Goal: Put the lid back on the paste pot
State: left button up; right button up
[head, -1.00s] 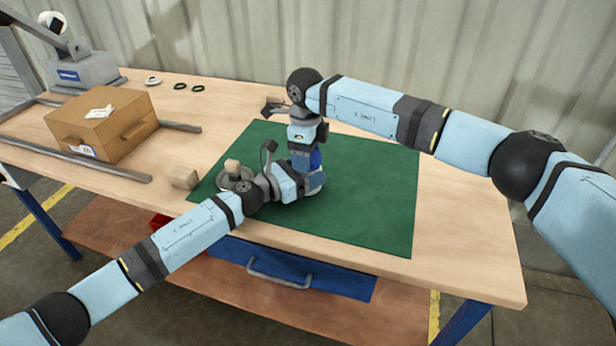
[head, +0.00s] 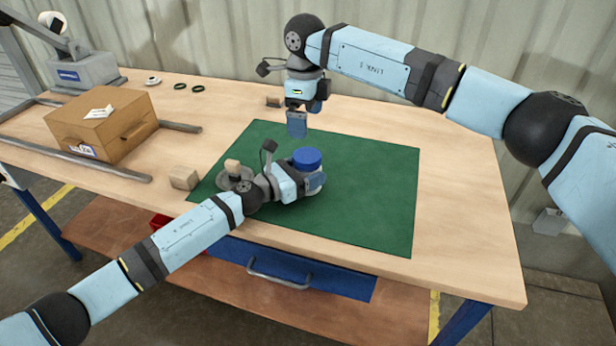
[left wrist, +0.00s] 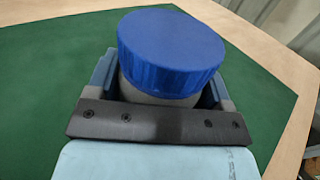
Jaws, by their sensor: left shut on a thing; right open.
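The paste pot (left wrist: 160,92) is a grey round pot, held upright between the fingers of my left gripper (left wrist: 158,98). In the head view my left gripper (head: 312,184) is shut around the pot on the green mat. The blue lid (head: 307,158) sits on top of the pot and looks level; it also shows in the left wrist view (left wrist: 171,50). Most of the pot's body is hidden by the gripper and lid. My right gripper (head: 297,124) is open and empty, above and behind the lid, apart from it.
The green mat (head: 370,200) is clear on its right side. A grey round dish with a small block (head: 232,166) stands left of the pot. A wooden block (head: 184,177) lies at the mat's left edge. A cardboard box (head: 100,125) stands farther left.

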notch_tip(320, 180, up, 2)
jog(key=shift+r, duration=0.1)
pick_arm(q)
jog(key=o, duration=1.7)
jog(key=shift+o, duration=0.2)
jog(key=v, duration=1.3)
jog(key=shift+s+a, duration=0.25)
jog(key=shift+a, duration=0.05)
pick_arm(e)
jog(key=shift+r, duration=0.2)
pick_arm(q)
jog(key=shift+p, duration=0.3)
